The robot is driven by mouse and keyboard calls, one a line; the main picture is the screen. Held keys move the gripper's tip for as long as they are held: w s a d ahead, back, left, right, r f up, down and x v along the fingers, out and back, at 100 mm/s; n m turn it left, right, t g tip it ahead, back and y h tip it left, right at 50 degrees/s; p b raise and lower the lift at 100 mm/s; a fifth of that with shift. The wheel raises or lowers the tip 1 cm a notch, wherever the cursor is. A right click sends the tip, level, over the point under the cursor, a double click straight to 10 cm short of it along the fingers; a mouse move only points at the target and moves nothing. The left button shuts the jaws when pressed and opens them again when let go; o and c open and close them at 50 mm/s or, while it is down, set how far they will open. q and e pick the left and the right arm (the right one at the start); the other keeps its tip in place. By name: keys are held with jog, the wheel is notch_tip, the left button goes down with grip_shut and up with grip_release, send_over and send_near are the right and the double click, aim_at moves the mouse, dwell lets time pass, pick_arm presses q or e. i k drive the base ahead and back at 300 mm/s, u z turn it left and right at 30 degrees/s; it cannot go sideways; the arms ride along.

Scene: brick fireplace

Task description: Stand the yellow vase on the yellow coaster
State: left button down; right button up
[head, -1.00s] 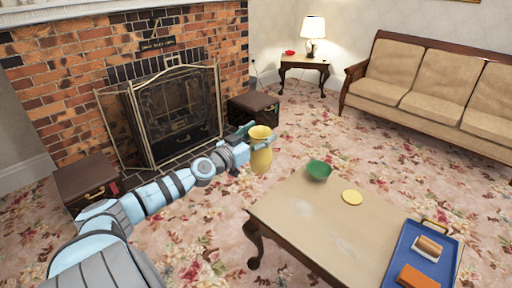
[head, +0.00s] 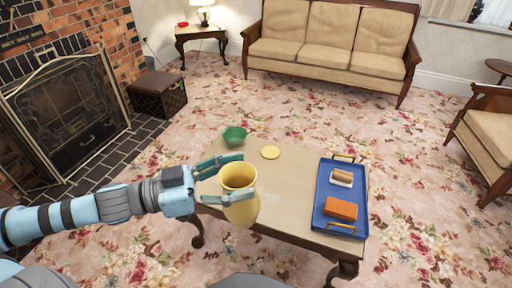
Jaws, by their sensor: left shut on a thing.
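The yellow vase (head: 241,208) is in my left gripper (head: 222,179), upright or slightly tilted, in front of the near left part of the coffee table. The gripper's fingers are shut around its upper part. Its base appears clear of any surface, though its exact height is hard to tell. The yellow coaster (head: 270,153) is a flat round disc lying bare on the table's far side, beyond the vase and to its right. My right gripper is not in view.
The wooden coffee table (head: 290,185) holds a green bowl (head: 234,136) at its far left corner and a blue tray (head: 334,207) on its right. In the tray are an orange block (head: 341,209) and a brown-and-white item (head: 342,178). A sofa (head: 330,45) stands behind.

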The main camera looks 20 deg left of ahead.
aim_at(271, 152)
jog(key=z, duration=3.45)
jog(key=k, duration=2.1)
jog(key=u, duration=1.05)
